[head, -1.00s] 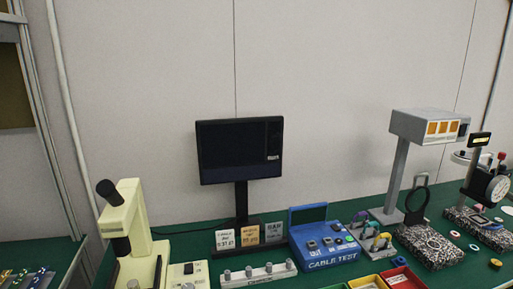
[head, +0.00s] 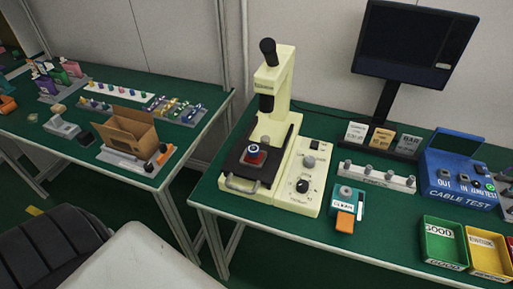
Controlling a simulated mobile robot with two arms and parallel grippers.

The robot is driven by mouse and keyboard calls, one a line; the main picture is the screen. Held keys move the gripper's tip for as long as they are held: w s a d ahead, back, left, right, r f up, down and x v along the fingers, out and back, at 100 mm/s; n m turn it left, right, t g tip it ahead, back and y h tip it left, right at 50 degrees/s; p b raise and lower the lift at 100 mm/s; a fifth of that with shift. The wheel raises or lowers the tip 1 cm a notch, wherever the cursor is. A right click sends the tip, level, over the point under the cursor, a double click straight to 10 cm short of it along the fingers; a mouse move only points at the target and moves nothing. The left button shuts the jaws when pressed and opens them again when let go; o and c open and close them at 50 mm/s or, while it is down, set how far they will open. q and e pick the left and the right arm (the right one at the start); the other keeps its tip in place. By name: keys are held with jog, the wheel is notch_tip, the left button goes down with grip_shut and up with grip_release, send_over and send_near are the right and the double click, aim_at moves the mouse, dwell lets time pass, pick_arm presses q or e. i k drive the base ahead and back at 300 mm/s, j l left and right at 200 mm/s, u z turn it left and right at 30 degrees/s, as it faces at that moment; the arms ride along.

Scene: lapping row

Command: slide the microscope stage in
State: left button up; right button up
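The pale yellow microscope (head: 282,85) stands upright on the green table in the middle of the head view. Its dark stage (head: 239,170) sits at the front left of its base, with a metal handle (head: 241,187) at the front edge. The stage appears to stick out toward the table's front edge. A small part with a red and blue body (head: 254,155) sits on the stage, below and in front of the dark objective. Neither of my grippers is in view.
A control box with knobs (head: 306,177) adjoins the microscope's right side. A teal and orange device (head: 346,209), a knob strip (head: 377,178), a blue cable tester (head: 460,175) and a green bin (head: 443,243) stand further right. A gap separates the left table (head: 150,170).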

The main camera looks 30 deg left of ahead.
aim_at(265, 172)
jog(key=u, duration=1.15)
